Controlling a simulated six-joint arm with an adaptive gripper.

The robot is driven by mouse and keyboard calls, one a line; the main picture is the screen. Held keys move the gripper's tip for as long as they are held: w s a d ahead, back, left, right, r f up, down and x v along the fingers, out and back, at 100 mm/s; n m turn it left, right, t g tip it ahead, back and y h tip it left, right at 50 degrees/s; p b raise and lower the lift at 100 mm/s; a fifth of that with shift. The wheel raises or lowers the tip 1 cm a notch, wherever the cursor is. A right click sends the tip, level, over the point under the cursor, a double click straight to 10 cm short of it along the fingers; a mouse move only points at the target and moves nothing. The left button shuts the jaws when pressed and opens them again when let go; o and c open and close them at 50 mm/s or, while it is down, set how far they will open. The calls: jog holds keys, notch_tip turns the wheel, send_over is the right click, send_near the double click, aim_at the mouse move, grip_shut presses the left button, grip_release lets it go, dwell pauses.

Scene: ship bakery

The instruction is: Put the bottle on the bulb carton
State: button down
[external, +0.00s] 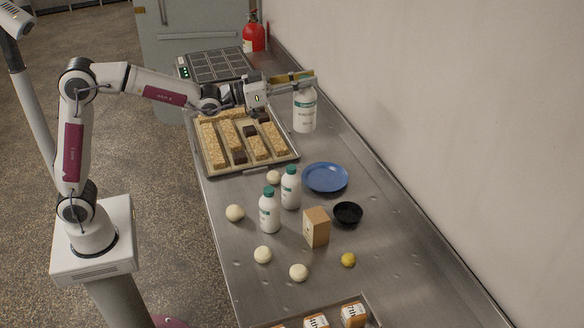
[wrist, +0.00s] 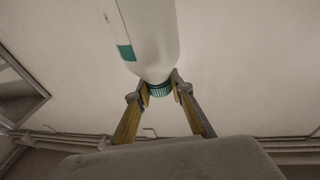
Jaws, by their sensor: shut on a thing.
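My gripper (external: 303,79) is at the far part of the counter near the wall, shut on a white bottle (external: 304,112) by its cap. The bottle hangs upright below the fingers; whether its base clears the counter I cannot tell. In the wrist view the fingers (wrist: 160,90) close on both sides of its teal cap, and the white bottle body (wrist: 150,40) shows beyond. A small tan carton (external: 316,228), apparently the bulb carton, stands on the counter well nearer the camera, apart from the gripper. Its print is too small to read.
Two white bottles with teal caps (external: 270,211) (external: 291,188) stand left of the carton. A black bowl (external: 348,213), blue plate (external: 326,177), yellow ball (external: 348,260) and several pale balls (external: 298,272) lie around. A tray of bars (external: 214,171) lies below my wrist.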

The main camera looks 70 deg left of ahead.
jog(key=shift+w+d+f+y, duration=0.15)
jog(key=shift+d+y, duration=0.15)
jog(key=shift+d, duration=0.45)
jog(key=d+f+n+y, duration=0.1)
jog(key=d+f, duration=1.1)
jog(key=shift+s+y, duration=0.4)
notch_tip(320, 180, down, 6)
dwell(0.4)
jog(key=shift+f, duration=2.1)
